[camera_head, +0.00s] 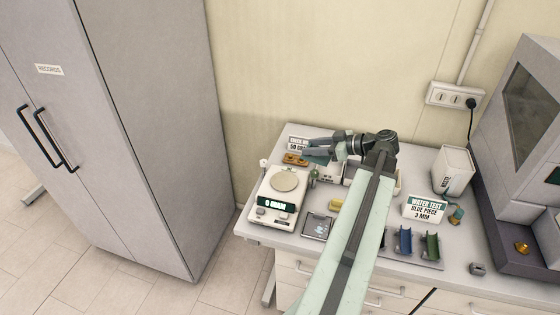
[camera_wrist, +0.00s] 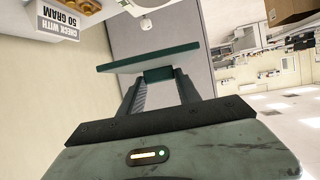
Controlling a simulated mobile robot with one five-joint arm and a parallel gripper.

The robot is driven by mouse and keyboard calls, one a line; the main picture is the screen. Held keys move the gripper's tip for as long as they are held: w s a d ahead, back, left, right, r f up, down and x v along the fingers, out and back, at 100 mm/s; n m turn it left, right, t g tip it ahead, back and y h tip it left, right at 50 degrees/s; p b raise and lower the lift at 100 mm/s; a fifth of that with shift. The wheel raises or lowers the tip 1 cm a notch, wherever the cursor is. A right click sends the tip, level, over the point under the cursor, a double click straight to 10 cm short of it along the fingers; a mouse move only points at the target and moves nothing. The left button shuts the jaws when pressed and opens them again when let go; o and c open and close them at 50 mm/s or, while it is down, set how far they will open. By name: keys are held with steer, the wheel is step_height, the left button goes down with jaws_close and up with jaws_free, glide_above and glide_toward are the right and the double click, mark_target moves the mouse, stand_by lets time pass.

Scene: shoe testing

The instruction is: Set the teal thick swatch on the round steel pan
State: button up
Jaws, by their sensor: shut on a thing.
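The teal thick swatch (camera_wrist: 150,57) is held between the fingers of my gripper (camera_wrist: 160,82), seen in the wrist view as a flat dark-teal bar across the fingertips. In the head view my gripper (camera_head: 318,152) is at the back left of the bench, above and to the right of the scale; the swatch is too small there to tell its edges clearly. The round steel pan (camera_head: 285,180) sits on top of the white scale (camera_head: 268,211), and looks empty. The swatch is apart from the pan.
A "check with 50 gram" sign (camera_wrist: 58,20) and an orange-brown weight block (camera_head: 294,159) stand behind the scale. A "water test" sign (camera_head: 424,207), white bin (camera_head: 453,171) and coloured pieces in holders (camera_head: 405,241) are to the right. A grey cabinet (camera_head: 130,120) stands left.

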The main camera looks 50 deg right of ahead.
steer(key=w+a+f+n+y+b, duration=0.1)
steer(key=w+a+f+b, duration=0.1)
steer(key=w, duration=0.3)
steer(key=w+a+f+n+g+y+b, duration=0.1)
steer(key=w+a+f+b, duration=0.2)
steer(key=w+a+f, duration=0.1)
steer(key=shift+w+f, duration=0.65)
steer(key=shift+f, duration=0.05)
steer(key=b, duration=0.6)
glide_above(280, 180)
step_height(280, 180, down, 6)
steer(key=shift+w+r, duration=0.1)
steer(key=shift+f+b, duration=1.05)
steer(key=shift+b, duration=0.15)
steer(key=o, duration=1.4)
